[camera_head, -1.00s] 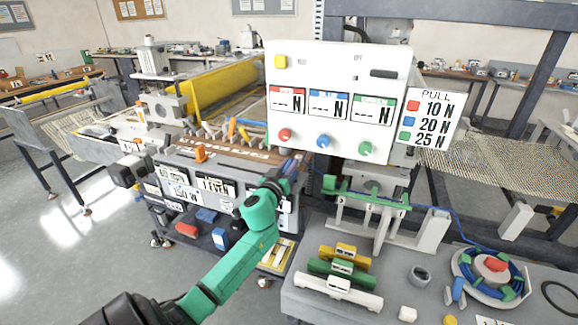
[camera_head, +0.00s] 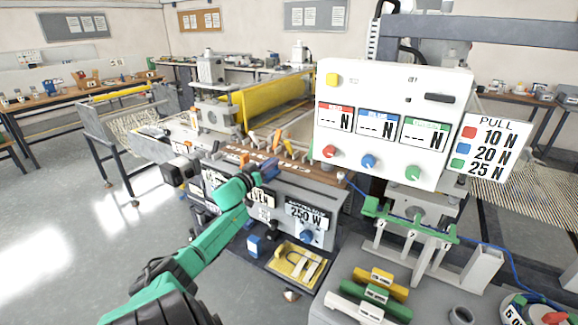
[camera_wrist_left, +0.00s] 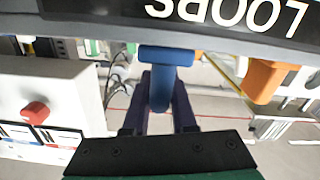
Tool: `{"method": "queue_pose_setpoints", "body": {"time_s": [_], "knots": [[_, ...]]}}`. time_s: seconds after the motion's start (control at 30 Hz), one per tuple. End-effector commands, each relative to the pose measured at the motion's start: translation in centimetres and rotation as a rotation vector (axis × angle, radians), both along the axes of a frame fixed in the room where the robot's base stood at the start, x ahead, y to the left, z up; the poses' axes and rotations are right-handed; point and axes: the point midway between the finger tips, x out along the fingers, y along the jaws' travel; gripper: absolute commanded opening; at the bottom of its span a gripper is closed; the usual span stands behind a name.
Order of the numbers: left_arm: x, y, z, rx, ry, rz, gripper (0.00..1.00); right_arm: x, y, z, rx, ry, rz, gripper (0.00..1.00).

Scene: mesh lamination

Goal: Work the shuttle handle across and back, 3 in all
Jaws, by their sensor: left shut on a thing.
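The shuttle handle, a blue T-shaped grip (camera_wrist_left: 166,56), shows in the left wrist view between the purple fingers of my left gripper (camera_wrist_left: 160,95). The fingers are shut on its stem, and its crossbar stands beyond them. In the head view my left gripper (camera_head: 264,172) is at the front of the long machine with the brown top (camera_head: 290,165), near its middle. The handle is mostly hidden there by the gripper and the green wrist. My right gripper is not in view.
An orange lever (camera_wrist_left: 266,78) stands close beside the handle in the left wrist view. A white control panel (camera_head: 392,120) with red, blue and green knobs stands to the right of my left gripper. A green bracket (camera_head: 408,220) and yellow, green and white bars lie at lower right.

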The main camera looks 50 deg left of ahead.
Motion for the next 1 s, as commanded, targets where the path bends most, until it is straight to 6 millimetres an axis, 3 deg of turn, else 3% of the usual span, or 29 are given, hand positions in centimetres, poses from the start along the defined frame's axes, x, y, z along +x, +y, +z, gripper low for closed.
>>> {"method": "queue_pose_setpoints", "body": {"time_s": [0.2, 0.6, 0.63, 0.7, 1.0], "knots": [[-0.8, 2.3, 0.1, 0.001, -0.003, 0.002, 0.0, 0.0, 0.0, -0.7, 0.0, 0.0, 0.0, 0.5], [-0.9, 2.7, 0.2, -0.002, -0.003, 0.004, 0.0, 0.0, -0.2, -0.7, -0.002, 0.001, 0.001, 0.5], [-0.9, 2.7, 0.2, -0.002, -0.003, 0.004, 0.32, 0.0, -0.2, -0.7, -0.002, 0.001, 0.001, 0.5], [-0.9, 2.7, 0.2, -0.001, -0.003, 0.003, 0.52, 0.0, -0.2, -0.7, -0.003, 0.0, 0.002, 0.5], [-0.9, 2.6, 0.0, -0.001, 0.0, 0.001, 0.52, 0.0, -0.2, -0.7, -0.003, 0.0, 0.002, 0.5]]}}
